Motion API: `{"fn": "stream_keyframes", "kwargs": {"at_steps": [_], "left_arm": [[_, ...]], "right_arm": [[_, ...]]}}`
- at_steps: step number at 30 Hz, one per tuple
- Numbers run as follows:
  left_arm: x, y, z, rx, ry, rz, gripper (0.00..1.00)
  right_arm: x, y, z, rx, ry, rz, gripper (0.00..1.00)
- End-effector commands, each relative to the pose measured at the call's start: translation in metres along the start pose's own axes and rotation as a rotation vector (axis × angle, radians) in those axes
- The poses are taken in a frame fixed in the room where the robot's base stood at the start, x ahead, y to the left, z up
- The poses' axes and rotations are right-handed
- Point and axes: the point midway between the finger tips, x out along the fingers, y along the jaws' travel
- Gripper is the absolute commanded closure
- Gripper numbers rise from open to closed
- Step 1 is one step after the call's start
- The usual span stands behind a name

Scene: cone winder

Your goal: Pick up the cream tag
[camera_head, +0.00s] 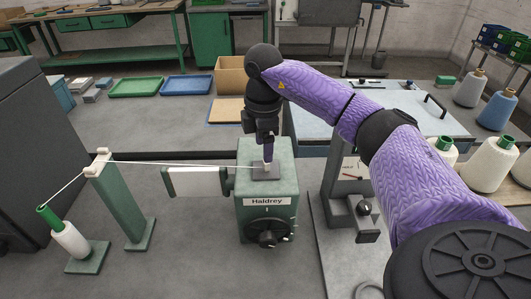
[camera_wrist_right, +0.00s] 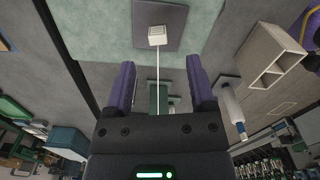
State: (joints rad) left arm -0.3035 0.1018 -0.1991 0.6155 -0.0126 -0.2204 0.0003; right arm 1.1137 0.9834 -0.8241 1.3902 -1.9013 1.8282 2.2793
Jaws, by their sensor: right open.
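The cream tag (camera_wrist_right: 157,35) shows in the right wrist view as a small pale block on a grey pad (camera_wrist_right: 172,14). A pale thread runs from it between my fingers. In the head view the pad (camera_head: 274,173) lies on top of the green Haldrey machine (camera_head: 282,222); there my gripper largely hides the tag. My right gripper (camera_head: 267,156) points down just above the pad. In the right wrist view its purple fingers (camera_wrist_right: 160,88) are apart with nothing gripped, and the tag is beyond their tips. My left gripper is out of view.
The thread (camera_head: 165,164) stretches left over a green post (camera_head: 120,203) to a white spool (camera_head: 69,238). A pale panel (camera_head: 196,183) juts from the machine's left. Yarn cones (camera_head: 490,164) stand at right. Trays (camera_head: 187,85) and a cardboard box (camera_head: 231,76) lie behind.

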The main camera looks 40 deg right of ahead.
Motion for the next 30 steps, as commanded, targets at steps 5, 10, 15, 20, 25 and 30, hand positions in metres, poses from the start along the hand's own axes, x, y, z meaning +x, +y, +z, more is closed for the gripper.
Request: {"fn": "stream_keyframes", "kwargs": {"at_steps": [5,10,15,20,25,30], "left_arm": [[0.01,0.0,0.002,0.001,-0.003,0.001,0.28],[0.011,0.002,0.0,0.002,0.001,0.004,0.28],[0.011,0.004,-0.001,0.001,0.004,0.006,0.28],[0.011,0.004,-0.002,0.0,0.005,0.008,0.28],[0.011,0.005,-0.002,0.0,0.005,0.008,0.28],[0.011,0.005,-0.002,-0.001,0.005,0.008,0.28]], "right_arm": [[0.038,0.001,0.007,0.0,-0.003,-0.003,0.29],[0.049,0.001,0.006,-0.001,-0.001,0.0,0.29],[0.048,0.001,0.006,0.0,-0.001,0.001,0.36],[0.048,0.001,0.006,0.0,-0.001,0.001,0.7],[0.048,0.001,0.006,0.0,-0.001,0.001,0.96],[0.047,0.001,0.006,0.0,-0.001,0.001,1.0]]}}
